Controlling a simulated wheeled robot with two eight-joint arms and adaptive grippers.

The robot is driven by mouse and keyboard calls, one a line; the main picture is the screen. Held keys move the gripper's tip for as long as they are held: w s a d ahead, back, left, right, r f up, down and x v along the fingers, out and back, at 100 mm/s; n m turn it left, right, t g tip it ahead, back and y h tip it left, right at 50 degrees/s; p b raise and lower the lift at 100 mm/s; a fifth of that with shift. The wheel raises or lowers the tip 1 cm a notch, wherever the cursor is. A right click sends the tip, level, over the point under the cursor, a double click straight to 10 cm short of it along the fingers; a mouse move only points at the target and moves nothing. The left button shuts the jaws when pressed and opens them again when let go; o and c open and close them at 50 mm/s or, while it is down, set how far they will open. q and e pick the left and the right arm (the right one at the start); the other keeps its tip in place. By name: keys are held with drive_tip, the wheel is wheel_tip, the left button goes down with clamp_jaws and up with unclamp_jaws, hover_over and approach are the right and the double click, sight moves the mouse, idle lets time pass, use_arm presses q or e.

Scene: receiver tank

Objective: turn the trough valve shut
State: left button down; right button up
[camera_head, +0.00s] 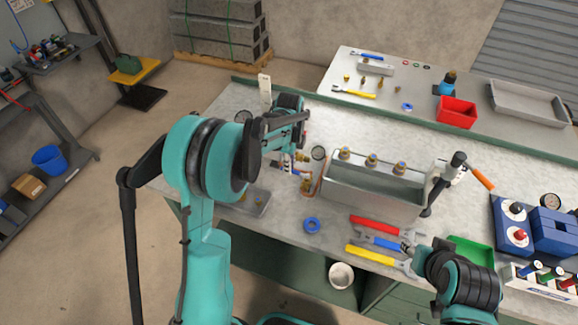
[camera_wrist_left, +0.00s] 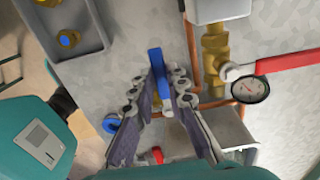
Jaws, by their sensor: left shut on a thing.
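My left gripper (camera_wrist_left: 166,76) is shut on a blue lever handle (camera_wrist_left: 156,66), which stands up between its fingers in the left wrist view. The valve body under the handle is mostly hidden by the fingers. In the head view my left gripper (camera_head: 294,152) is at the pipework just left of the grey metal trough (camera_head: 372,190), and the handle is hard to make out there. My right gripper (camera_head: 414,256) is low on the right, over the front bench edge near the pliers; its jaws are too unclear to judge.
A red lever (camera_wrist_left: 288,62) and pressure gauge (camera_wrist_left: 248,90) sit right of the left gripper, beside a brass fitting (camera_wrist_left: 214,50) and copper pipe. A blue ring (camera_head: 312,225) and red-handled pliers (camera_head: 372,224) lie in front of the trough. A small grey tray (camera_wrist_left: 62,22) is nearby.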

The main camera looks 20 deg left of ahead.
use_arm(q)
drive_tip(key=shift+w, duration=0.1)
drive_tip(key=c, duration=1.5)
unclamp_jaws()
wheel_tip(320, 180, up, 12)
drive_tip(key=s+d+r+n+t+b, duration=0.1)
drive_tip(key=s+d+r+n+t, duration=0.15)
drive_tip(key=s+n, duration=0.8)
drive_tip(key=s+f+n+t, duration=0.2)
drive_tip(key=s+n, duration=0.2)
drive_tip(key=s, duration=0.2)
drive_tip(key=s+f+n+t+b, duration=0.1)
drive_tip(key=s+f+n+t, duration=0.1)
drive_tip(key=s+n, duration=0.2)
drive_tip(key=s, duration=0.3)
drive_tip(key=shift+d+f+t, duration=0.3)
drive_tip(key=shift+f+t, duration=0.05)
drive_tip(key=shift+f, duration=0.05)
